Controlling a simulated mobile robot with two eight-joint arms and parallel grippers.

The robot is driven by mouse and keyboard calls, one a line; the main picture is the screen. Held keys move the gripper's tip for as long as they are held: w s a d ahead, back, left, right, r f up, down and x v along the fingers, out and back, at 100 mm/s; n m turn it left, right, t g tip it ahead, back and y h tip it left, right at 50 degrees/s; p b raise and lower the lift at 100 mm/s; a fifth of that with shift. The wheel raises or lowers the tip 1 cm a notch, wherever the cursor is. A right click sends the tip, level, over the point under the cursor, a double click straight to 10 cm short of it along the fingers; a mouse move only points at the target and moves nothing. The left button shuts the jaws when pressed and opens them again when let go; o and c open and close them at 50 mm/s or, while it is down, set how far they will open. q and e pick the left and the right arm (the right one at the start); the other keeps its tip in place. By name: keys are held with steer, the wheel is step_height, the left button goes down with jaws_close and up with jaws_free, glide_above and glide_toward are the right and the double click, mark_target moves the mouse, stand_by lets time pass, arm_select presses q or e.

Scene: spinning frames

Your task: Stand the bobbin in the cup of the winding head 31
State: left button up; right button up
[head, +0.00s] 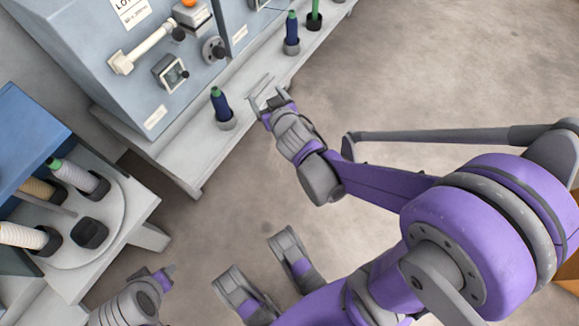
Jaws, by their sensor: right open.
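A dark blue bobbin (219,104) with a green top stands in a grey cup (227,123) on the near part of the pale ledge. Whether it is seated fully in the cup cannot be told. My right gripper (260,94) is open just right of this bobbin, its fingers apart from it and empty. My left gripper (163,276) is at the lower left, low and away from the ledge; its fingers are too small to read. The number 31 is not legible on any winding head.
The blue-grey machine (150,80) rises behind the ledge (180,165). Farther along stand another blue bobbin (291,28) and a green one (316,10). At left, a round tray (115,215) holds several bobbins and an empty dark cup (90,233). The floor between is clear.

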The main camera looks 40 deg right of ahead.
steer(key=s+a+f+n+g+y, duration=0.1)
steer(key=s+a+g, duration=0.3)
steer(key=s, duration=0.7)
steer(key=s+a+f+n+g+y, duration=0.1)
steer(key=s+a+f+g+y, duration=0.1)
steer(key=s, duration=0.8)
steer(key=a+f+g, duration=0.1)
steer(key=a+g, duration=0.1)
steer(key=shift+s+a+g, duration=0.3)
steer(key=shift+s+a, duration=0.05)
steer(key=shift+a, duration=0.05)
arm_select(q)
step_height(320, 180, up, 27)
steer(key=t+p, duration=0.1)
steer(key=p, duration=2.2)
steer(key=shift+w+p, duration=0.35)
steer(key=shift+p, duration=0.05)
arm_select(e)
step_height(320, 180, up, 27)
steer(key=t, duration=0.1)
steer(key=shift+w, duration=0.35)
arm_select(q)
steer(key=shift+w, duration=0.1)
arm_select(e)
steer(key=shift+w, duration=0.1)
steer(key=shift+c, duration=0.3)
